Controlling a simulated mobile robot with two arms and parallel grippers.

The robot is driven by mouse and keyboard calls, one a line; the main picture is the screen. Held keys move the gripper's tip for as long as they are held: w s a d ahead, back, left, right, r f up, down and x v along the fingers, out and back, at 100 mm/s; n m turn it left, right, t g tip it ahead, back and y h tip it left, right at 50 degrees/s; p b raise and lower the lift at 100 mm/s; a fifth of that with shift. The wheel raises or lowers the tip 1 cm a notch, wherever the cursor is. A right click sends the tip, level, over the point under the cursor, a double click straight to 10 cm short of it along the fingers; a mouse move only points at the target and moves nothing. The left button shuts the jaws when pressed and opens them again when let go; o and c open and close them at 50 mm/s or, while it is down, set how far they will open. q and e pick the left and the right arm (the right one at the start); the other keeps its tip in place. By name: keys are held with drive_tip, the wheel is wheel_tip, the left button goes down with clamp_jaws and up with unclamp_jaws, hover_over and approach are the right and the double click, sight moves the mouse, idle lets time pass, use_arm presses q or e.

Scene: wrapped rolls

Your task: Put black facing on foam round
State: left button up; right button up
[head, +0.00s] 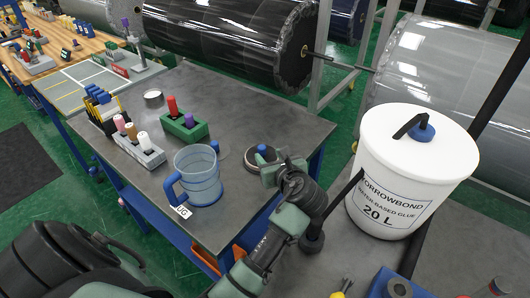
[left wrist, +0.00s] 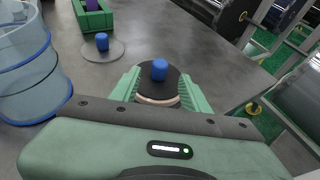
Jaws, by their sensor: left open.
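In the left wrist view, a black round with a blue knob (left wrist: 160,70) sits over a pale round edge (left wrist: 158,101), which looks like the foam round with the black facing on top. In the head view the same stack (head: 260,157) stands near the right edge of the grey table. My left gripper (head: 280,172) is open at this stack; in the left wrist view its green fingers (left wrist: 158,88) stand on either side of it. I cannot tell whether they touch it. My right gripper is not in view.
A clear blue jug (head: 199,177) stands left of the stack. A flat grey disc (left wrist: 103,53) with a blue knob lies behind it. Green (head: 185,131) and grey (head: 139,150) holders carry coloured pegs. A white glue bucket (head: 408,165) stands to the right.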

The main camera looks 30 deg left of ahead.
use_arm(q)
drive_tip(key=v, duration=0.5)
drive_tip(key=shift+s, duration=0.1)
idle(0.3)
